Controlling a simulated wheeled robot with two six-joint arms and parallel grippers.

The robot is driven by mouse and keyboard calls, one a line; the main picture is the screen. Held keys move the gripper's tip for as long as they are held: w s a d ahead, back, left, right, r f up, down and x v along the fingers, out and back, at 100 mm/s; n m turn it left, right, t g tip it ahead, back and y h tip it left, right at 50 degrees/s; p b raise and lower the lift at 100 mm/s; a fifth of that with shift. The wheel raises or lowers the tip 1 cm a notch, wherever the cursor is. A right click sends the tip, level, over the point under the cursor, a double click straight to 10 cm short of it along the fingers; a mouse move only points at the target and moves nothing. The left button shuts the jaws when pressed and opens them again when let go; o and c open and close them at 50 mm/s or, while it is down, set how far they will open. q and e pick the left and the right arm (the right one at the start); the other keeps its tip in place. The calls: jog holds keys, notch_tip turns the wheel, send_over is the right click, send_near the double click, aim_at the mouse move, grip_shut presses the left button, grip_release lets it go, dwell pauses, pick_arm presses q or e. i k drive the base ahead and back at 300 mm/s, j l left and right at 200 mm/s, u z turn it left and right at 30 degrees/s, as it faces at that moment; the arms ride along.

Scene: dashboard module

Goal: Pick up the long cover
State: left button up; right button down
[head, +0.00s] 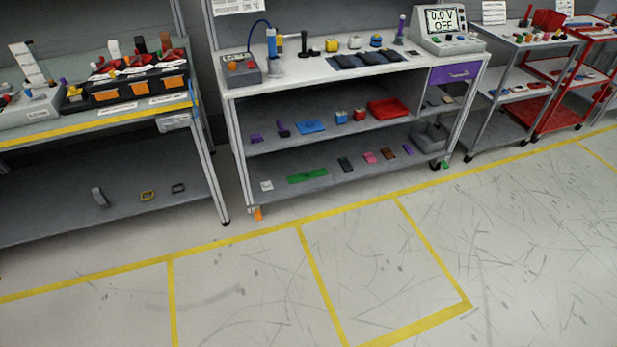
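I cannot tell for sure which thing is the long cover. A long flat green piece (308,175) lies on the bottom shelf of the middle bench (300,72). A row of dark blue-black pieces (364,59) lies on that bench's top, in front of small yellow and blue parts. A grey upright piece (99,197) is on the lower shelf of the left bench. Neither of my grippers is in view, and nothing in view is held.
The left bench carries a black box with orange latches (138,85). A meter (446,30) stands on the middle bench above a purple drawer (453,73). A grey cart (520,93) and red cart (558,117) stand at right. The yellow-lined floor in front is clear.

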aim_at(310, 175)
jog(key=i+l, duration=0.8)
jog(key=i, duration=0.15)
jog(key=j+u, duration=0.05)
